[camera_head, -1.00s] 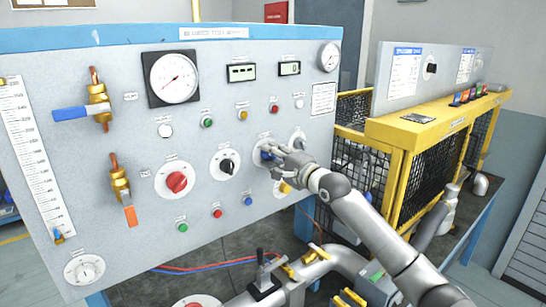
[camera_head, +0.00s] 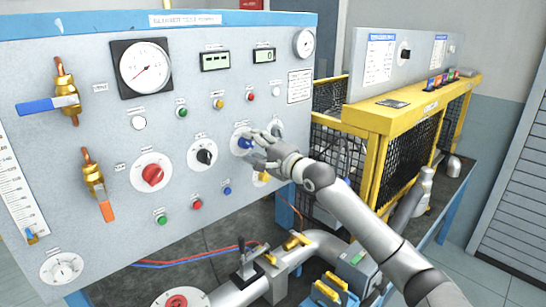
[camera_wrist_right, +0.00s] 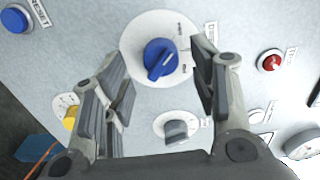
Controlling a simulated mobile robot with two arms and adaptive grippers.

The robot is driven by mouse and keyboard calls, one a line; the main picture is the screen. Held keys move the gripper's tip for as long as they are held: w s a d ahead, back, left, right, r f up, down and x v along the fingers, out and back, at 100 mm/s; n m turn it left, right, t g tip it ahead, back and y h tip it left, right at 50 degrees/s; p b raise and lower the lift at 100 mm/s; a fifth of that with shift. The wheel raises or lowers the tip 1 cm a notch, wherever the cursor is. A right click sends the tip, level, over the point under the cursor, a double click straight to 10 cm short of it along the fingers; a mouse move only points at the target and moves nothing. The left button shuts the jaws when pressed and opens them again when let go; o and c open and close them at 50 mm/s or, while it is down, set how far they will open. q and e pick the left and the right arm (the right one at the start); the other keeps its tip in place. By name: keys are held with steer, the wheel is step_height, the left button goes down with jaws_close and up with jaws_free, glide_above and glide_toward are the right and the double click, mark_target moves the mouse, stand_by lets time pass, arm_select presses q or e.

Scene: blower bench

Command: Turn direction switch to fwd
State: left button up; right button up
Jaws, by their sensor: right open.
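A blue rotary knob (camera_head: 246,141) on a white round dial is on the grey panel's right half. In the right wrist view the blue knob (camera_wrist_right: 160,59) shows a pointer set at a slant, with small lettering around the dial that is too small to read for certain. My right gripper (camera_head: 262,148) is at the panel, just right of the knob in the head view. In the right wrist view the open fingers (camera_wrist_right: 163,85) are on either side of the knob, apart from it and holding nothing. My left gripper is not in view.
A black knob (camera_head: 204,155) and a red knob (camera_head: 153,175) are left of it. A grey knob (camera_wrist_right: 177,129) and a yellow knob (camera_wrist_right: 70,118) are close to the fingers. A yellow mesh guard (camera_head: 360,125) stands right of the panel; pipes (camera_head: 300,250) are below.

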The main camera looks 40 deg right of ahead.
steer(key=s, duration=1)
steer(key=shift+d, duration=0.4)
